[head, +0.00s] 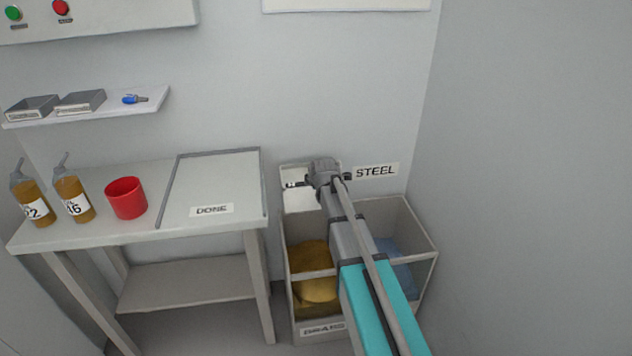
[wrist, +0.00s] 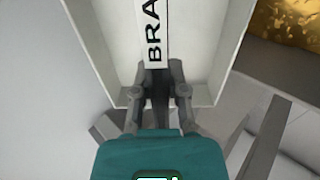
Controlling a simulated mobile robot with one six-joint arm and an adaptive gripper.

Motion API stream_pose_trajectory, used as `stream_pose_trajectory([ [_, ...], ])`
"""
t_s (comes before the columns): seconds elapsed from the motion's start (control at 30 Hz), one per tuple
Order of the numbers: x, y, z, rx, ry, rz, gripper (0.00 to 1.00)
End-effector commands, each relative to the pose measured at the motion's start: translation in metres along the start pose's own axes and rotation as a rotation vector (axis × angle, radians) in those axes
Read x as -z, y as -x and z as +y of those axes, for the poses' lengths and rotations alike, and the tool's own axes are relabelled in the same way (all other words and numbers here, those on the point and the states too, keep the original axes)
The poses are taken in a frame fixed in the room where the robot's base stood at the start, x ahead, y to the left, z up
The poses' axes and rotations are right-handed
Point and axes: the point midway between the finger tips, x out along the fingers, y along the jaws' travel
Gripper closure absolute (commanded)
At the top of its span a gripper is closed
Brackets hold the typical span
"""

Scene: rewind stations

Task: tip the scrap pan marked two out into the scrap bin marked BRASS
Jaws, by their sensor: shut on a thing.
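My gripper (head: 322,178) is over the back of the scrap bin marked BRASS (head: 323,328), close to the wall. In the wrist view my gripper (wrist: 157,88) is shut on the near edge of a pale scrap pan (wrist: 112,50). The pan also shows in the head view (head: 298,203), tipped steeply, with its inside bare where it shows. A label starting BRA (wrist: 153,35) shows across the pan's middle; I cannot tell whether it is on the pan or beyond it. No mark two is visible. Golden scrap (head: 314,255) lies in the BRASS bin.
The adjoining bin holds bluish scrap (head: 402,277), below a STEEL label (head: 375,171). My arm hides part of it. Left stands a table (head: 140,240) with two bottles, a red cup (head: 126,198) and a clear area marked DONE (head: 212,210). A shelf (head: 150,100) hangs above.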

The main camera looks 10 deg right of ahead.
Motion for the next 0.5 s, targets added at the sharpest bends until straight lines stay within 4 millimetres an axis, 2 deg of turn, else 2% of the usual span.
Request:
stream_pose_trajectory([
  [0.03,0.000,0.000,0.010,0.030,0.000,0.000,1.00],
  [0.13,0.000,-0.003,0.016,0.093,0.000,0.000,1.00],
  [0.5,0.000,-0.021,0.028,0.345,0.000,0.000,1.00],
])
